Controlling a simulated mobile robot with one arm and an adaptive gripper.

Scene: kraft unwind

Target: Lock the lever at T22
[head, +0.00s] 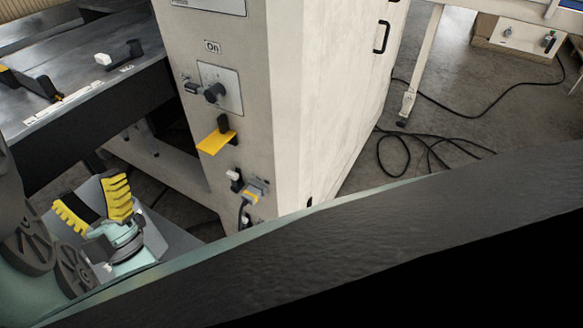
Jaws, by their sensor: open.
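No T22 label can be read, so I cannot tell which lever is T22. On the dark machine bed at the left lie a black lever with a yellow part (35,82) and a black lever with a white knob (120,54). Small white labels beside them are too small to read. A yellow lever or flap with a black grip (217,140) sticks out from the pale cabinet. My gripper (92,190), with yellow ribbed pads, is at the lower left, below the bed and left of the cabinet. Its fingers are apart, with nothing seen between them.
The pale cabinet (300,110) carries a dark rotary switch (214,93) under an "On" label, and a grey connector (255,190) lower down. Black cable (400,150) lies looped on the floor at the right. My own dark body hides the lower right.

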